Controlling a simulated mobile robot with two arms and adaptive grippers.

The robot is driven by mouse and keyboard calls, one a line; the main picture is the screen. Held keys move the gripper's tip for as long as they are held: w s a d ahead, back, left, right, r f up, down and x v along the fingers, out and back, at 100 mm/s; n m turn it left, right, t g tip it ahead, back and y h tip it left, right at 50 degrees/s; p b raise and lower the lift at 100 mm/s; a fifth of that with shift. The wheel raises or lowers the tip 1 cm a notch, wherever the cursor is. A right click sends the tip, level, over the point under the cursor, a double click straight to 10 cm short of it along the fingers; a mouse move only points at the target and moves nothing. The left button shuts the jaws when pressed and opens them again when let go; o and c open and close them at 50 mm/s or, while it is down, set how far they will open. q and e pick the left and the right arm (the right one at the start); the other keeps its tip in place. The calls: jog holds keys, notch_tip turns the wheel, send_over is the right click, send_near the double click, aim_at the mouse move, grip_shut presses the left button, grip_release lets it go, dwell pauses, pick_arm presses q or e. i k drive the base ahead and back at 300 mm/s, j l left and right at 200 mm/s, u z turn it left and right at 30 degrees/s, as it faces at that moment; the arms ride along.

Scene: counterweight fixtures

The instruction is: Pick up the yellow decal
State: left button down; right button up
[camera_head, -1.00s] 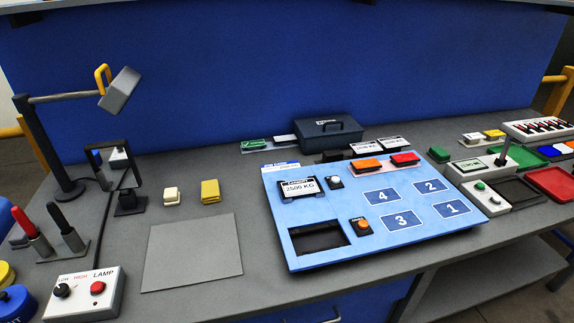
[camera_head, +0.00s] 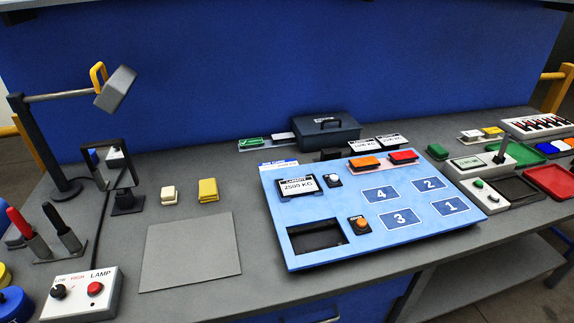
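A small yellow block-like piece (camera_head: 208,190) lies on the grey table, right of a cream piece (camera_head: 169,195) and behind the flat grey mat (camera_head: 190,252). I cannot tell from the picture which of the two is the yellow decal. Neither of my grippers is in view.
A light blue panel (camera_head: 440,238) with numbered fields fills the middle. A dark case (camera_head: 325,128) stands behind it. A lamp (camera_head: 115,90), framed stand (camera_head: 117,165) and lamp switch box (camera_head: 80,297) are at left. A red tray (camera_head: 552,182) is at right.

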aim_at(490, 130)
jog(key=i+j, duration=0.15)
jog(key=i, duration=0.5)
jog(key=l+u, duration=0.1)
jog(key=l, duration=0.35)
jog(key=k+l+u, duration=0.15)
jog(key=l, duration=0.25)
jog(key=k+l+u, duration=0.1)
jog(key=l, duration=0.35)
jog(key=k+l+u, duration=0.15)
jog(key=l, duration=0.25)
jog(key=k+l+u, duration=0.1)
jog(key=l, duration=0.3)
jog(key=k+l+u, duration=0.15)
jog(key=l, duration=0.25)
jog(key=k+l+u, duration=0.1)
jog(key=l, duration=0.25)
jog(key=k, duration=0.1)
